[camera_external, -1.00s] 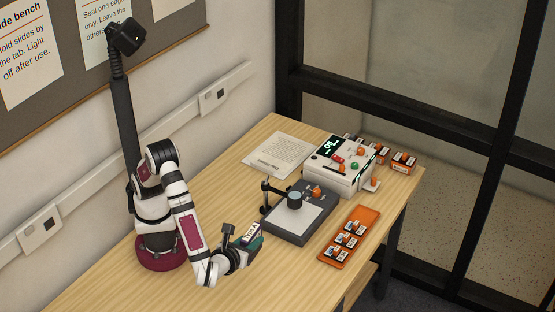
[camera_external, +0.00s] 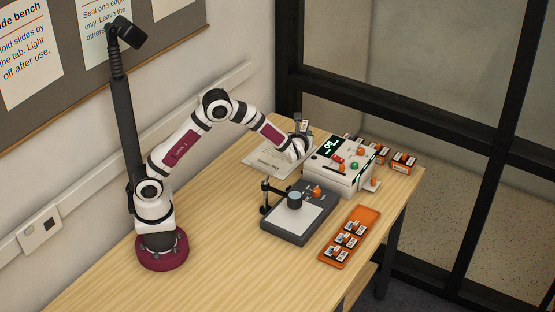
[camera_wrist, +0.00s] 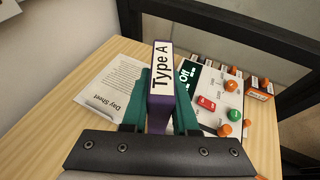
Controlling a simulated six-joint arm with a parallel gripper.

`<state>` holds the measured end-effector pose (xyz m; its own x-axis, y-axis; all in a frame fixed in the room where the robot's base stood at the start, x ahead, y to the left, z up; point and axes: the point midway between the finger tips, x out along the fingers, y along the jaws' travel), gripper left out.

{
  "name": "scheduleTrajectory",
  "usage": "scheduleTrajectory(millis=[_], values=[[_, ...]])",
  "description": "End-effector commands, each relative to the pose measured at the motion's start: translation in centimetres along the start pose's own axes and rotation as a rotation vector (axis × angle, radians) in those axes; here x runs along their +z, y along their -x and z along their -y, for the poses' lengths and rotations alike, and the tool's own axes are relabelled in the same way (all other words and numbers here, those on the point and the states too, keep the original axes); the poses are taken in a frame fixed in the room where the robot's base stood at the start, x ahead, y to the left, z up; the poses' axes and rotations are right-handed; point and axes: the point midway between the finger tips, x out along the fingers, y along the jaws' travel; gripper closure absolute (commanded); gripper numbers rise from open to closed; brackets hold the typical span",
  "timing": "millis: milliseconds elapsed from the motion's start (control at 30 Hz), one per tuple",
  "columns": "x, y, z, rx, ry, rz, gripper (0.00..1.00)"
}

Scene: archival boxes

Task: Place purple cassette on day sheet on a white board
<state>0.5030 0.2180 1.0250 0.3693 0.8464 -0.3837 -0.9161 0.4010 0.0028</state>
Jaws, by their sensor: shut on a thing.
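My gripper (camera_wrist: 159,118) is shut on the purple cassette (camera_wrist: 160,112), which has a white "Type A" label facing the wrist camera. In the external view my gripper (camera_external: 301,132) is held up near the far end of the table, beside the control box; the cassette is hard to make out there. The day sheet (camera_wrist: 108,84) is a white printed page lying flat on the table, to the left of the cassette in the wrist view. In the external view the day sheet (camera_external: 262,168) is partly hidden by my arm.
The white control box (camera_external: 340,178) with a lit display and buttons stands right of the sheet. A grey device with a white top (camera_external: 290,220) sits in front. An orange tray (camera_external: 335,258) holds several small items. Orange boxes (camera_external: 403,163) stand behind the control box.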

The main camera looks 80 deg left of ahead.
Motion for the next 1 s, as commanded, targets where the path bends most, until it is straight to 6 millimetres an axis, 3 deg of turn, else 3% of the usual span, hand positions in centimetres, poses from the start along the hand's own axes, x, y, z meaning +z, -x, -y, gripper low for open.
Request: scheduleTrajectory(millis=[100,333,533,667,767,1000], values=[[1.3,-2.9,-2.1,0.012,0.006,0.001,1.00],[2.7,-6.2,-4.8,0.020,0.009,0.001,1.00],[-0.7,-7.4,-4.6,0.018,0.005,-0.002,1.00],[-1.9,-8.0,-4.7,0.018,0.008,0.000,1.00],[-2.6,-9.9,-5.8,0.022,0.008,-0.001,1.00],[-4.3,-17.1,-9.9,0.023,0.010,-0.001,1.00]])
